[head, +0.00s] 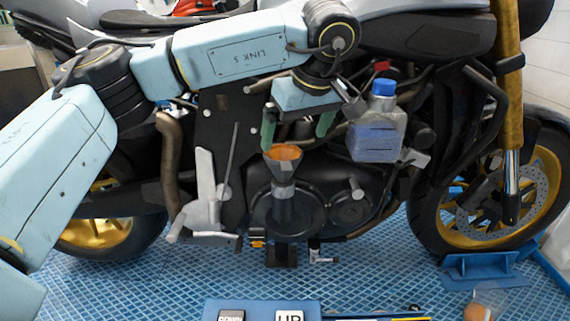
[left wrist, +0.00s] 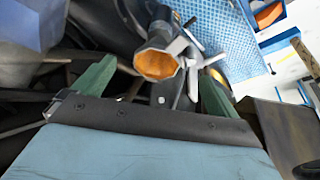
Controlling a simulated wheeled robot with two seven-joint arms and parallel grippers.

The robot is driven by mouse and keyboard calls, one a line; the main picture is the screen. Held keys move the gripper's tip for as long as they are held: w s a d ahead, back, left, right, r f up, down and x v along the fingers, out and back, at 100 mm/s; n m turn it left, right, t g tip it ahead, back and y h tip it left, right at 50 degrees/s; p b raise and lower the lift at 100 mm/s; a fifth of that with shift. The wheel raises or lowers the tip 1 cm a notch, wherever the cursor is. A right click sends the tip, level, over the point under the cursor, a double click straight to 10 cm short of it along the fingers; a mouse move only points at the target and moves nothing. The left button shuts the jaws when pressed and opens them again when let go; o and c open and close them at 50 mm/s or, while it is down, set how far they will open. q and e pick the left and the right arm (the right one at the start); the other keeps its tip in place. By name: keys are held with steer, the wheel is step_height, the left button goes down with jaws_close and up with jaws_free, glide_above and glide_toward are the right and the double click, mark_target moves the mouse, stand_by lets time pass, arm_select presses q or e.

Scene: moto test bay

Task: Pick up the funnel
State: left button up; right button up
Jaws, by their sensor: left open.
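The funnel (head: 282,169) has a dark grey outside and an orange inside. It stands upright, wide mouth up, in front of the motorcycle's engine on a dark stem. My left gripper (head: 297,132) hangs just above the funnel with its green fingers apart. In the left wrist view the funnel (left wrist: 158,64) shows between the two open fingers of my left gripper (left wrist: 156,76), and nothing is held. I cannot tell whether a finger touches the rim. My right gripper is in neither view.
A bottle with a blue cap (head: 376,130) is close to the right of my left gripper. The motorcycle (head: 445,35) fills the space behind. A blue lift control with UP and DOWN buttons (head: 262,309) is at the front. The blue grid floor (head: 200,270) is mostly clear.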

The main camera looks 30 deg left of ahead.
arm_select(q)
steer(key=x, duration=0.3)
steer(key=shift+w+a+f+p, duration=0.15)
steer(key=shift+w+f+p, duration=0.1)
steer(key=shift+p, duration=0.1)
steer(key=p+x, duration=0.1)
steer(key=x, duration=0.1)
steer(key=a+x, duration=0.1)
steer(key=x, duration=0.1)
steer(key=shift+w+p, duration=0.25)
steer(key=shift+p, duration=0.1)
steer(key=shift+f, duration=0.25)
steer(key=shift+c, duration=0.8)
steer(key=c, duration=1)
step_height(320, 180, up, 9)
steer(key=b, duration=0.2)
step_height(320, 180, up, 6)
steer(key=p, duration=0.5)
glide_above(286, 182)
steer(key=shift+w+a, duration=0.15)
steer(key=shift+w, duration=0.05)
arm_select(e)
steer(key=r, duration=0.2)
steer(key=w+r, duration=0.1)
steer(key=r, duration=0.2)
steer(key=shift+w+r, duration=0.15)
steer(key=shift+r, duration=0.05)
